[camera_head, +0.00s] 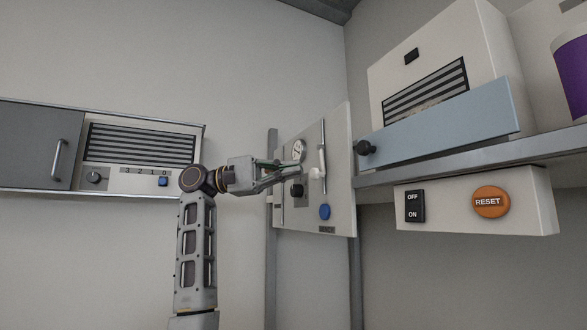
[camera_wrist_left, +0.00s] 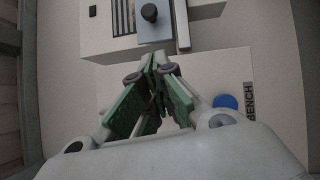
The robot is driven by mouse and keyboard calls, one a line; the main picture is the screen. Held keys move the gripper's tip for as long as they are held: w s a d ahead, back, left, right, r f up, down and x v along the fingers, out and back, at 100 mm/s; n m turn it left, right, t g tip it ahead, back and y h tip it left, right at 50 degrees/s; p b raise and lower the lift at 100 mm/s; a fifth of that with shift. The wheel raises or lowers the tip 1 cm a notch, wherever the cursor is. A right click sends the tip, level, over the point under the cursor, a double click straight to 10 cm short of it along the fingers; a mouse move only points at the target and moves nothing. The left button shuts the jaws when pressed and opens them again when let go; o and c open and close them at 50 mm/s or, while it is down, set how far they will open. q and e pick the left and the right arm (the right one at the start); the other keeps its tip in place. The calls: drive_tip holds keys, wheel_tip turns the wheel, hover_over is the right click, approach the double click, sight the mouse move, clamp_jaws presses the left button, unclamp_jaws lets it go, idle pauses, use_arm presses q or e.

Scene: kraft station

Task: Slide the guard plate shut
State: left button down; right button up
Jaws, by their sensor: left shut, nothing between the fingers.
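The guard plate (camera_head: 440,125) is a light-blue panel on the front of a white housing at the right of the head view. A black knob (camera_head: 365,148) sits at its left end. The dark louvres show above the plate. The wrist view shows part of the blue plate (camera_wrist_left: 149,33) with its knob (camera_wrist_left: 149,12) at the top. My left gripper (camera_head: 297,174) is shut and empty, in front of the gauge panel, left of the knob and apart from it. In the left wrist view its fingertips (camera_wrist_left: 155,62) meet below the plate. My right gripper is out of view.
The gauge panel (camera_head: 340,205) carries a dial, a white lever (camera_head: 318,172) and a blue button (camera_head: 324,212). A metal rail (camera_head: 450,160) runs below the plate. Under it is a box with an OFF/ON switch (camera_head: 414,206) and an orange RESET button (camera_head: 491,202). A grey cabinet hangs left.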

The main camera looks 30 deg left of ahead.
use_arm(q)
drive_tip(key=p, duration=0.2)
approach(360, 157)
drive_tip(key=w+d, duration=0.2)
drive_tip(key=d, duration=0.2)
drive_tip(key=shift+s+d+r+p, duration=0.3)
drive_tip(key=shift+d+p, duration=0.05)
drive_tip(key=shift+s+d+r, duration=0.1)
drive_tip(key=shift+s+d, duration=0.35)
drive_tip(key=shift+d, duration=0.3)
drive_tip(key=shift+s+d, duration=0.1)
